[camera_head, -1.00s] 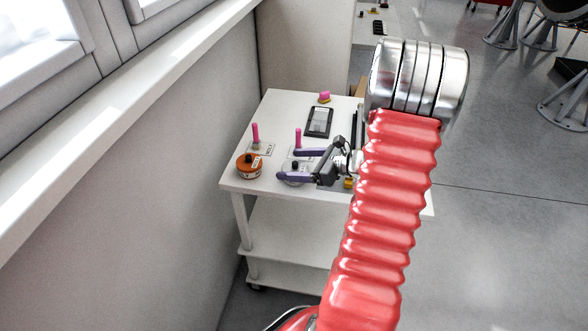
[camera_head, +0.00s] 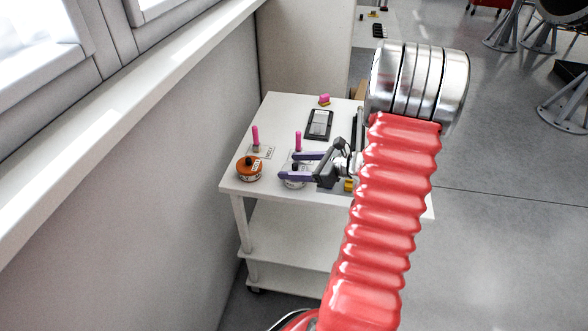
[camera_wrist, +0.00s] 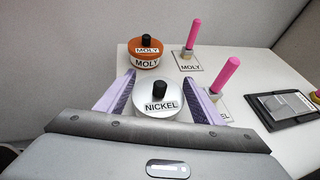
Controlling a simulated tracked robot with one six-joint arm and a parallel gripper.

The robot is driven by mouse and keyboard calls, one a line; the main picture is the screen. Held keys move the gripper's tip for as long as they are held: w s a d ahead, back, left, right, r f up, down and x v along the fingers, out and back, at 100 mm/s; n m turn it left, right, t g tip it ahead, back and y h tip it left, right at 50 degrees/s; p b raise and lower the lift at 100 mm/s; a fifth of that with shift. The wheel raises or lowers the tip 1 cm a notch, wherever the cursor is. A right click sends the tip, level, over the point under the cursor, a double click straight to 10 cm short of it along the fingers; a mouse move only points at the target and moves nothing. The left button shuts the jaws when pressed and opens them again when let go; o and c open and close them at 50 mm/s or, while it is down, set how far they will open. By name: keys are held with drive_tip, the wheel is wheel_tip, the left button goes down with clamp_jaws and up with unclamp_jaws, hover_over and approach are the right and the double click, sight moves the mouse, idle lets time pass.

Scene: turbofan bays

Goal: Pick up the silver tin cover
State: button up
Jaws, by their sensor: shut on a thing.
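The silver tin cover (camera_wrist: 158,99) is round and pale, with a black knob and a NICKEL label. In the wrist view it sits between the two purple fingers of my gripper (camera_wrist: 159,78), which press on its left and right sides. In the head view my gripper (camera_head: 288,166) reaches in from the right, low over the table. The silver tin (camera_head: 293,183) shows there just below the fingers, partly hidden by them. Most of the tin's body is hidden in the wrist view, so I cannot tell whether the cover is lifted off it.
An orange MOLY tin (camera_head: 249,170) stands close on the left. Pink-handled tools (camera_head: 255,138) stand on labelled cards behind. A dark tray (camera_head: 319,124) lies farther back on the white table (camera_head: 285,108). A wall runs along the left.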

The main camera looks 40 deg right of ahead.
sight(294, 164)
wheel_tip(294, 164, up, 10)
drive_tip(key=shift+f, duration=0.2)
drive_tip(key=shift+a, duration=0.1)
idle(0.7)
